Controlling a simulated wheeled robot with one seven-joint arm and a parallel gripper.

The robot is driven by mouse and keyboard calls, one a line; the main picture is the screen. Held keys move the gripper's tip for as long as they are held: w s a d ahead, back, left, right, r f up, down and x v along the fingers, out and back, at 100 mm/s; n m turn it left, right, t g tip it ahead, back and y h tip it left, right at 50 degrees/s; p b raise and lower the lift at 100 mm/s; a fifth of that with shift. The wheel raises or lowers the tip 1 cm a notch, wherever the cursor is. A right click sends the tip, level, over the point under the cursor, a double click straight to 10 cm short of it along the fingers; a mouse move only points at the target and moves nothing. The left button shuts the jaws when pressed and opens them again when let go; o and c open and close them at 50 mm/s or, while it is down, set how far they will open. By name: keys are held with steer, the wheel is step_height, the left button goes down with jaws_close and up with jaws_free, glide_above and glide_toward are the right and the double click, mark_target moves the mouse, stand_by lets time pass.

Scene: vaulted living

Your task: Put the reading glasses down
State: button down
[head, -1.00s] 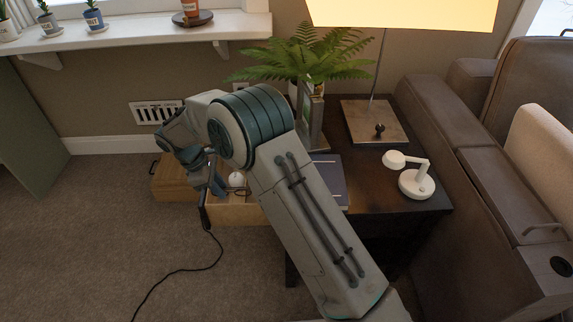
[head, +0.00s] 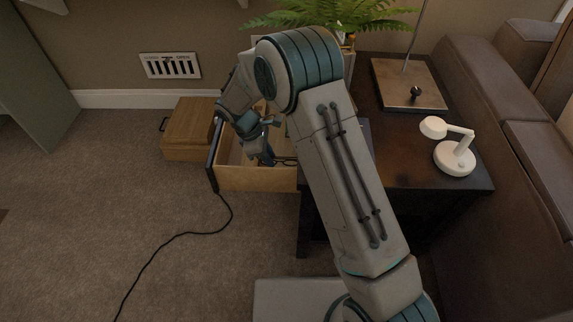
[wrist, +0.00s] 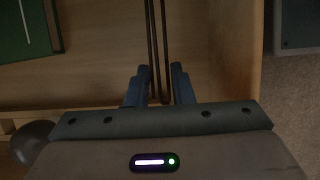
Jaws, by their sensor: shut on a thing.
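My gripper (head: 266,156) is inside the open drawer (head: 250,181) of the dark side table, fingers pointing down. The wrist view shows its two blue fingers (wrist: 160,88) close on either side of thin dark bars, the folded reading glasses (wrist: 157,45). In the head view a dark part of the glasses (head: 286,162) shows just right of the fingers. Pale wood of the drawer floor lies beneath them. I cannot tell whether the glasses touch it. Much of the drawer is hidden by my arm.
A green flat thing (wrist: 28,28) lies in the drawer. A wooden box (head: 188,128) stands left of the drawer. A white lamp (head: 455,157) and a large lamp base (head: 410,85) stand on the table (head: 400,150).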

mark_target(285, 164)
steer(key=shift+d+f, duration=0.3)
steer(key=shift+d, duration=0.3)
steer(key=d+f+b, duration=0.1)
steer(key=d, duration=0.1)
steer(key=d+f+b, duration=0.1)
steer(key=shift+s+d+f, duration=0.1)
steer(key=shift+d+f, duration=0.25)
steer(key=shift+d, duration=0.05)
steer(key=c, duration=1.3)
jaws_free()
steer(key=shift+f, duration=0.15)
steer(key=shift+o, duration=0.2)
steer(key=p+v, duration=0.5)
steer(key=v, duration=0.7)
steer(key=shift+r, duration=0.3)
